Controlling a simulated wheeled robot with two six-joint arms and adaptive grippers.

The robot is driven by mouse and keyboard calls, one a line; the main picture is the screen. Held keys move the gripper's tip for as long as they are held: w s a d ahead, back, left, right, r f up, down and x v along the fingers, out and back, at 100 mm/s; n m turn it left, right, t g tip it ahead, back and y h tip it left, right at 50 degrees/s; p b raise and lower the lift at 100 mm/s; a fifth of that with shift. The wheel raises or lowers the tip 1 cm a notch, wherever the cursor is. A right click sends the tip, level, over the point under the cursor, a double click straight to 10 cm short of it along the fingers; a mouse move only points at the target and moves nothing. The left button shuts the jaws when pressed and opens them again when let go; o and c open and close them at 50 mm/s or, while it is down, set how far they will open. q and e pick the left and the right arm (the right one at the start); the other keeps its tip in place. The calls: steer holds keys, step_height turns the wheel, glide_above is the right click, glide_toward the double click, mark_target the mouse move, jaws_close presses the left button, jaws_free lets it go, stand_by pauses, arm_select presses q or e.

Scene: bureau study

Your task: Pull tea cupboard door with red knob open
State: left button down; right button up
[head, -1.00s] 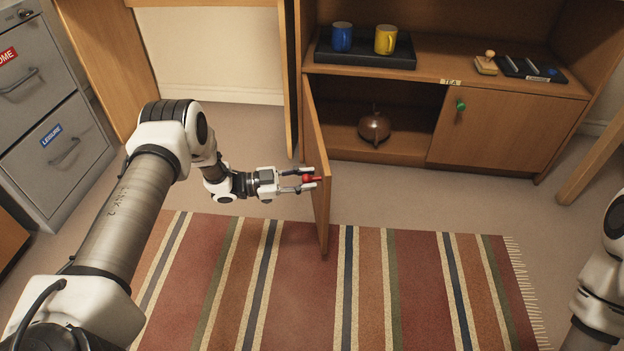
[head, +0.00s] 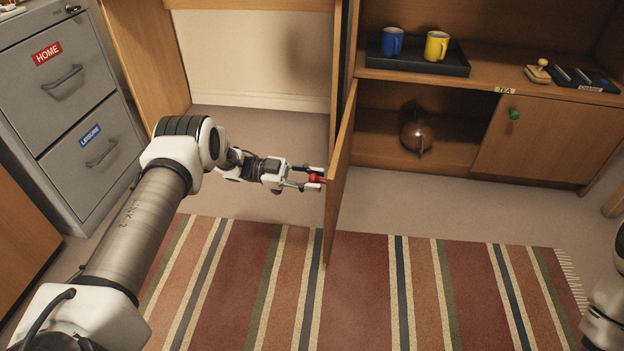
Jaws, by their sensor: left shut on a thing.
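The tea cupboard door with the red knob (head: 340,185) stands wide open, swung out to the left side of the cupboard opening. The red knob (head: 315,178) is on the door's outer face, near its free edge. My left gripper (head: 311,179) is shut on the red knob. The open cupboard (head: 455,150) shows a brown round teapot (head: 416,135) on its floor. My right gripper is out of view; only part of my right arm shows at the right edge.
The other cupboard door, with a green knob (head: 514,114), is shut. A black tray (head: 455,69) with a blue mug (head: 392,42) and a yellow mug (head: 437,46) stands on top. A grey filing cabinet (head: 70,100) is at left. A striped rug (head: 375,290) covers the floor.

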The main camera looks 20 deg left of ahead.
arm_select(q)
steer(key=c, duration=0.8)
jaws_free()
steer(key=v, duration=1.2)
steer(key=shift+s, duration=0.1)
